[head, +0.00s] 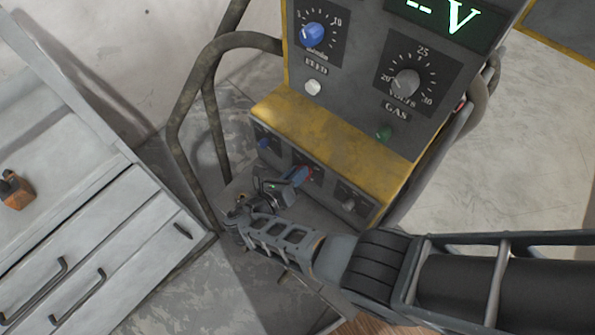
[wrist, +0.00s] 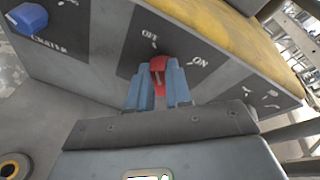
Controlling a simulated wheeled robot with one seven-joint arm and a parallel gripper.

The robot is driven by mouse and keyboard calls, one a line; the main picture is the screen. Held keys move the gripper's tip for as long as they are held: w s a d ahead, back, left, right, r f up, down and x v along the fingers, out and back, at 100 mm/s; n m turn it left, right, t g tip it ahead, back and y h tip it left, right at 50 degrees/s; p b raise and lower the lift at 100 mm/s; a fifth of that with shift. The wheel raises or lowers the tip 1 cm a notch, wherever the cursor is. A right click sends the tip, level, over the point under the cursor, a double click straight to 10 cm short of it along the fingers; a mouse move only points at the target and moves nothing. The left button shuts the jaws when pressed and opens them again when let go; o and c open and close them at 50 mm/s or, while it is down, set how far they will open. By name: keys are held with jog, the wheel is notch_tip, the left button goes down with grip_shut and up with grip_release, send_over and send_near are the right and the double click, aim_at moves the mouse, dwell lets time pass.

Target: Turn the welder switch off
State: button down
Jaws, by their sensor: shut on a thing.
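The welder (head: 330,130) is a grey and yellow machine in the upper middle of the head view. Its red switch (wrist: 158,68) sits on a dark plate marked OFF at upper left and ON at right in the wrist view. My gripper (wrist: 160,80) has blue fingers on both sides of the red switch and is shut on it. The fingers hide part of the switch, and I cannot tell its exact setting. In the head view my gripper (head: 294,178) reaches the welder's lower front panel, with a little red (head: 314,173) showing beside the fingers.
A blue knob (wrist: 28,17) lies left of the switch, and another marked panel (wrist: 262,93) lies right. Above are a blue dial (head: 312,34) and a grey dial (head: 405,83). A bent tube frame (head: 187,110) and a drawer cabinet (head: 90,240) stand left.

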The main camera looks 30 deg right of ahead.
jog(key=shift+w+f+n+g, duration=0.1)
jog(key=shift+n+g, duration=0.3)
jog(key=shift+n, duration=0.3)
jog(key=c, duration=1.1)
grip_release()
jog(key=shift+o, duration=0.2)
jog(key=v, duration=0.7)
jog(key=shift+a, duration=0.4)
jog(key=shift+a, duration=0.1)
